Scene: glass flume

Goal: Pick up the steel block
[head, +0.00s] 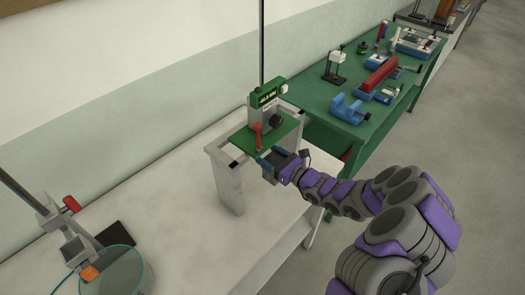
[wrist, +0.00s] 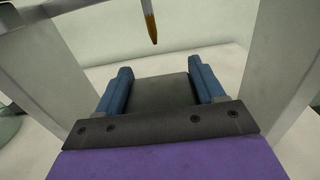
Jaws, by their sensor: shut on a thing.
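My gripper (head: 274,163) is in front of a grey frame (head: 229,182), below the edge of the green plate on top of it. In the wrist view its two blue fingers (wrist: 160,72) are on either side of a dark grey block (wrist: 164,94), which fills the gap between them; I take it to be the steel block. The gripper is shut on it. The pale table top shows beyond the block. In the head view the block cannot be made out clearly, as the gripper and the plate hide it.
The frame's pale legs (wrist: 88,52) stand close on both sides of the gripper. A brass-tipped rod (wrist: 152,30) hangs ahead. A green instrument (head: 264,99) sits above. A clamp stand (head: 70,236) with a glass disc is at left; a green bench (head: 352,128) holds tools.

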